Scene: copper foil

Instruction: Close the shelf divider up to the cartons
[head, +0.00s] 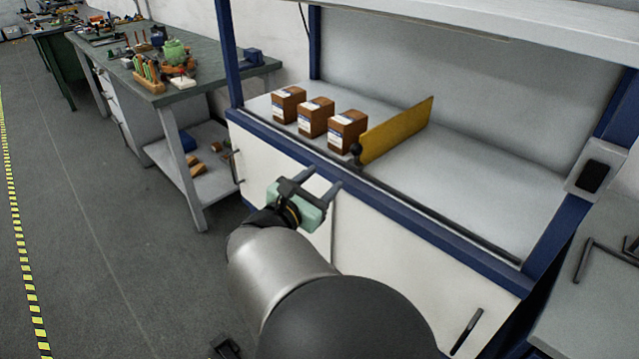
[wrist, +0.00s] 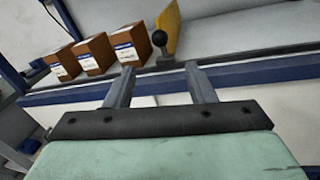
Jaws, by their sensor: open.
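A yellow shelf divider (head: 398,130) stands upright on the grey shelf, with a black ball knob (head: 355,149) at its front end. Three brown cartons (head: 313,118) with white labels stand in a row to its left. The rightmost carton (head: 346,130) is close to the divider; in the wrist view a narrow gap seems to show between that carton (wrist: 128,45) and the divider (wrist: 169,28). My gripper (head: 322,179) is open and empty in front of the shelf's front edge, below the knob. In the wrist view the knob (wrist: 160,38) appears beyond and between the fingertips (wrist: 160,70).
A dark rail (head: 440,212) runs along the shelf's front edge above a blue beam (head: 410,222). The shelf right of the divider is clear. Blue posts (head: 229,55) stand at both ends, with an upper shelf overhead. A workbench with tools (head: 165,90) stands at the left.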

